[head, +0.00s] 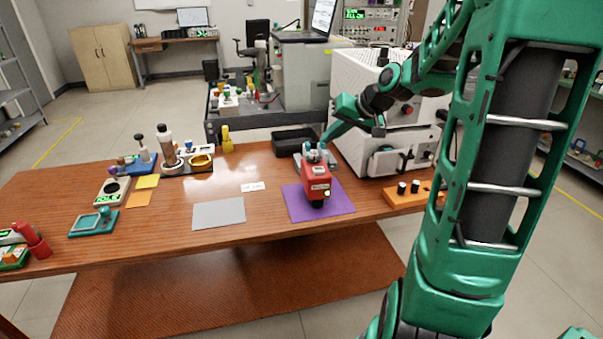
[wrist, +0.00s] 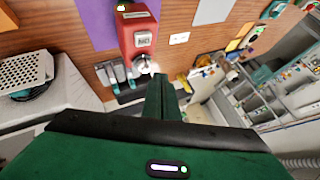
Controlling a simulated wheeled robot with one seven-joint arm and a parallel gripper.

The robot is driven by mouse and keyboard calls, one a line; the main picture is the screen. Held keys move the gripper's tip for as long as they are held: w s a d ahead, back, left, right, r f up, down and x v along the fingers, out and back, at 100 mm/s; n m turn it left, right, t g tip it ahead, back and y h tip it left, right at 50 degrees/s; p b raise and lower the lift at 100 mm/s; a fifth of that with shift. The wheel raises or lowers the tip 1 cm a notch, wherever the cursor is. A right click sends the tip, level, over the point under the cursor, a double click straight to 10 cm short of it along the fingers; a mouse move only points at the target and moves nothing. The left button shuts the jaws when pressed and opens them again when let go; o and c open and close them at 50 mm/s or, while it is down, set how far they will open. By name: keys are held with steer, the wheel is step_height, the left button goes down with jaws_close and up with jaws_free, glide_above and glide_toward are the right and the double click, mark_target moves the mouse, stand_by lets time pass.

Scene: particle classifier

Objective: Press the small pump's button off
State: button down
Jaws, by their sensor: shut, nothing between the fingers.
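The small pump is a red box-shaped device (head: 317,184) standing on a purple mat (head: 294,206) at the table's right-centre. It has a dark label and a small light-coloured spot low on its front. In the wrist view the pump (wrist: 138,20) is at the top, with a pale lettered square (wrist: 143,39) on its face and a bright metal fitting at its near end. My gripper (head: 324,145) is just behind and above the pump in the head view. In the wrist view its green fingers (wrist: 160,82) are shut and empty, just below the fitting; contact cannot be told. Which part is the button is unclear.
A white instrument cabinet (head: 374,95) stands close to the right of my gripper. An orange block with black knobs (head: 410,196) is right of the pump. A black tray (head: 293,141) lies behind it. A grey mat (head: 219,213) is bare to the left.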

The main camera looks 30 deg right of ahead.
mark_target(322, 170)
steer(key=shift+w+a+r+t, duration=0.15)
steer(key=shift+w+a+r, duration=0.1)
steer(key=shift+w, duration=0.25)
steer(key=shift+w+a+r+t, duration=0.1)
steer(key=shift+w+a+t, duration=0.1)
steer(key=shift+w, duration=0.3)
steer(key=shift+f, duration=4.4)
steer(key=shift+f, duration=0.15)
steer(key=shift+s+f, duration=0.1)
steer(key=shift+f, duration=0.15)
